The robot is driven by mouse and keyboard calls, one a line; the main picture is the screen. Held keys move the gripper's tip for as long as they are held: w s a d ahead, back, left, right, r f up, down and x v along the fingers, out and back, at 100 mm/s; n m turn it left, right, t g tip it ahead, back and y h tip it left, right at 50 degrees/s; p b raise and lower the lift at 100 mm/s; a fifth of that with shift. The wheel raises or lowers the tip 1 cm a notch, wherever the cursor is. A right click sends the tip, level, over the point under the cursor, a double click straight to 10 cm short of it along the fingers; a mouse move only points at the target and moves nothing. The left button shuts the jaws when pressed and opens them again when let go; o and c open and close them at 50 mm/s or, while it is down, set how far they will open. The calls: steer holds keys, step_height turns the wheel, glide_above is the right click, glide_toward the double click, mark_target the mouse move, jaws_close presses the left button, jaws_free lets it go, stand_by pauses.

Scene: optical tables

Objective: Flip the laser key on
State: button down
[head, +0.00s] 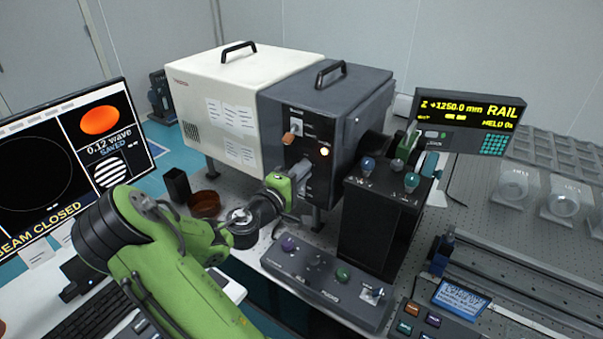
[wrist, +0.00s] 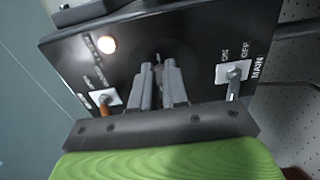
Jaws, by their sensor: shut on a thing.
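The dark laser box (head: 340,105) has a front panel with controls. My gripper (head: 304,168) reaches this panel from the front left. In the wrist view, the fingers of my gripper (wrist: 161,72) are close together at the middle of the panel. They are shut on a small dark piece that appears to be the laser key (wrist: 158,60); it is mostly hidden between them, and its turn position cannot be read. A lamp (head: 323,152) glows on the panel and also shows in the wrist view (wrist: 107,45).
An orange-tipped lever (head: 290,137) and a MAIN switch marked ON and OFF (wrist: 237,74) flank the fingers. A black post block (head: 378,215) with knobs stands close right. A control box (head: 325,288) lies below. The monitor (head: 60,150) reads BEAM CLOSED.

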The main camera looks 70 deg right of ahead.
steer(key=c, duration=1.2)
jaws_free()
steer(key=shift+c, duration=0.2)
steer(key=w+a+b, duration=0.2)
steer(key=a+b, duration=0.1)
steer(key=a, duration=1.2)
steer(key=shift+w+a, duration=0.2)
steer(key=shift+a, duration=0.15)
